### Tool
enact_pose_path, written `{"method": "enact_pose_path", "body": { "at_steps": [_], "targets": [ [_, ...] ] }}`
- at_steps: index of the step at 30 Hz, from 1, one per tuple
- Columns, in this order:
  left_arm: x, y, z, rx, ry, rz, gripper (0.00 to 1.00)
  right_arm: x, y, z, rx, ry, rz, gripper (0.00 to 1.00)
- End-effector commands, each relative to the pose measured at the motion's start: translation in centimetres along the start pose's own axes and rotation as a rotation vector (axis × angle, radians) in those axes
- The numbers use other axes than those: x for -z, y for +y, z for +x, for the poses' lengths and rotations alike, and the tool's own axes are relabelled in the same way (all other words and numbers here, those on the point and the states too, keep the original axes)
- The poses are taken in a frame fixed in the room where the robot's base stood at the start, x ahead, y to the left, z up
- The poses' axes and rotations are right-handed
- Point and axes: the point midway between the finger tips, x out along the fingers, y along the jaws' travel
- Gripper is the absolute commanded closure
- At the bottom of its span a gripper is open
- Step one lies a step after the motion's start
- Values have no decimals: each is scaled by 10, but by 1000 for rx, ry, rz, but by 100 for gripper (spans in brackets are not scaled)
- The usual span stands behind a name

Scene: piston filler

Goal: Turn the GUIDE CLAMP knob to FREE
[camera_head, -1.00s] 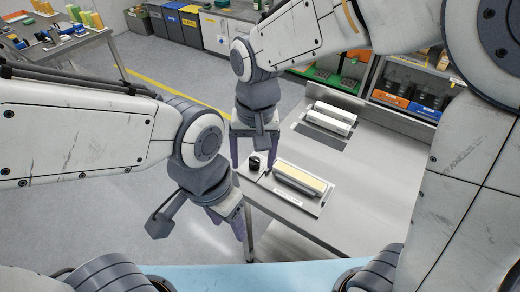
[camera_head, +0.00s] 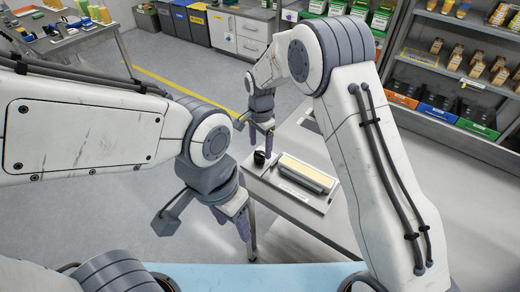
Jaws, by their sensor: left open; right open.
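A small black knob (camera_head: 260,157), which I take to be the GUIDE CLAMP knob, stands at the left corner of a steel bench. Its lettering is too small to read. Beside it, to the right, a cream-topped bar (camera_head: 305,173) lies in a grey plate with a small label (camera_head: 296,191). My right gripper (camera_head: 261,144) is open, pointing down, just above or behind the knob in the picture; whether it touches the knob I cannot tell. My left gripper (camera_head: 241,222) is open and empty, lower and nearer, off the bench's left edge.
The steel bench (camera_head: 285,203) has its left edge close by the knob. Shelves with jars and coloured bins (camera_head: 440,107) stand at the right. Waste bins (camera_head: 197,27) stand at the back. The floor at left is open.

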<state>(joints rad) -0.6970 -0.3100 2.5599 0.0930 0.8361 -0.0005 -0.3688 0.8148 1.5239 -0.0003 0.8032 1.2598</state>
Motion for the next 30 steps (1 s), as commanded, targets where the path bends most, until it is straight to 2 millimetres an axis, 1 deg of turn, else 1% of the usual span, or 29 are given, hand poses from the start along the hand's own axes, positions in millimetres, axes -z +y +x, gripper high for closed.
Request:
{"method": "enact_pose_path", "body": {
  "at_steps": [1, 3, 6, 9, 16, 17, 18, 20, 21, 22, 23, 30],
  "targets": [
    [0, 0, -3, 0, 0, 0, 44, 0, 1, 8, -4, -1, -1, 22],
    [0, 0, -4, 0, 0, 0, 44, 0, 1, 16, -4, -1, -1, 22],
    [0, 0, -5, 0, 0, 0, 44, 0, 0, 25, -1, 0, -1, 22],
    [0, 0, -5, 0, 0, 0, 44, 0, 0, 29, -1, -1, -1, 22],
    [0, 0, -5, 0, 0, 0, 44, 0, 0, 30, 0, 0, -1, 22],
    [0, 0, -5, 0, 0, 0, 44, 0, 0, 30, 0, 0, -1, 26],
    [0, 0, -5, 0, 0, 0, 44, 0, 0, 30, 0, 0, -1, 41],
    [0, 0, -5, 0, 0, 0, 44, 0, 0, 29, 0, 0, -1, 64],
    [0, 0, -5, 0, 0, 0, 44, 0, 0, 29, 0, 0, -1, 79],
    [0, 0, -5, 0, 0, 0, 44, 0, 0, 29, 0, 0, -1, 91],
    [0, 0, -5, 0, 0, 0, 44, 0, 0, 29, 0, 0, -1, 100],
    [0, 0, -5, 0, 0, 0, 44, 0, 0, 29, 0, 0, -17, 100]
  ]
}}
